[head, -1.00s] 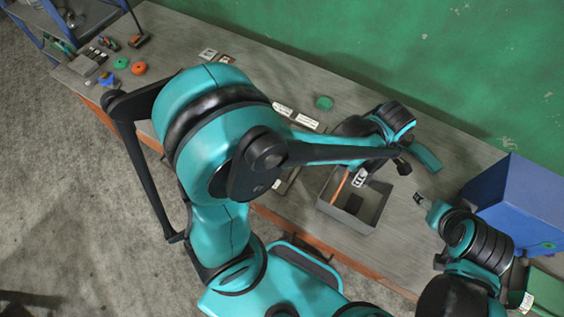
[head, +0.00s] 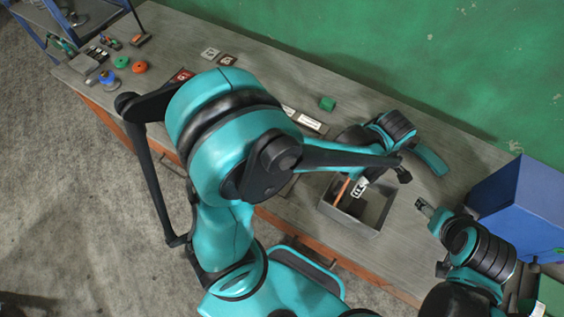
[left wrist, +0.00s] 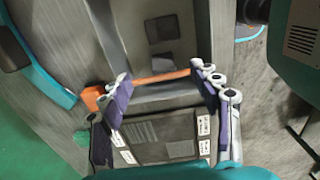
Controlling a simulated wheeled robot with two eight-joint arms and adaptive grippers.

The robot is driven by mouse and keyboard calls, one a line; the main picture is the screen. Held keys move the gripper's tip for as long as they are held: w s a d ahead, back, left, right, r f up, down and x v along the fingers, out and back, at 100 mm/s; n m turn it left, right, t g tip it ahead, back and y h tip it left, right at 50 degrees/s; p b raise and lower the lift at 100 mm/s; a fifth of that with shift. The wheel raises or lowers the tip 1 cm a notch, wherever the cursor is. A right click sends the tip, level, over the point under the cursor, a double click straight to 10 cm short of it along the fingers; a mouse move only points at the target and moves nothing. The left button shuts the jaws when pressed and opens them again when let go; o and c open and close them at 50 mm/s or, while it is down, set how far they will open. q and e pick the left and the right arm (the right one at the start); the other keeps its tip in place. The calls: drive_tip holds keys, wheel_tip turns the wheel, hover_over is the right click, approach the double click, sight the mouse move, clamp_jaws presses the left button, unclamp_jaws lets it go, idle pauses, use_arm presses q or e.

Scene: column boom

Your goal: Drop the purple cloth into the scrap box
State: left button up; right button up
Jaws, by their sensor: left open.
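The grey open scrap box (head: 378,220) stands on the bench, right of centre in the head view. My left gripper (head: 359,188) hangs over it. Dark flat pieces (left wrist: 162,28) lie on the box floor. I cannot make out the purple cloth in either view, nor tell whether one of the dark pieces is it. My right gripper (head: 424,206) is right of the box, too small to judge its jaws.
An orange bar (head: 341,191) shows at the box's left side. A blue bin (head: 523,200) stands at the right. Small parts, including an orange disc (head: 139,67), lie at the far left.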

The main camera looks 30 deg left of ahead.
use_arm(q)
wheel_tip(320, 180, up, 12)
idle(0.5)
idle(0.3)
drive_tip(key=s+a+f+m+t+b, duration=0.2)
drive_tip(key=a+f+m+b, duration=0.3)
drive_tip(key=a+m, duration=0.4)
drive_tip(key=s+a+f+m+t+b, duration=0.3)
drive_tip(key=a+f+m+t+b, duration=0.2)
drive_tip(key=a+m, duration=0.3)
drive_tip(key=shift+a+f+m+b, duration=0.4)
drive_tip(key=shift+f+m+b, duration=0.1)
drive_tip(key=shift+s, duration=0.1)
idle(0.6)
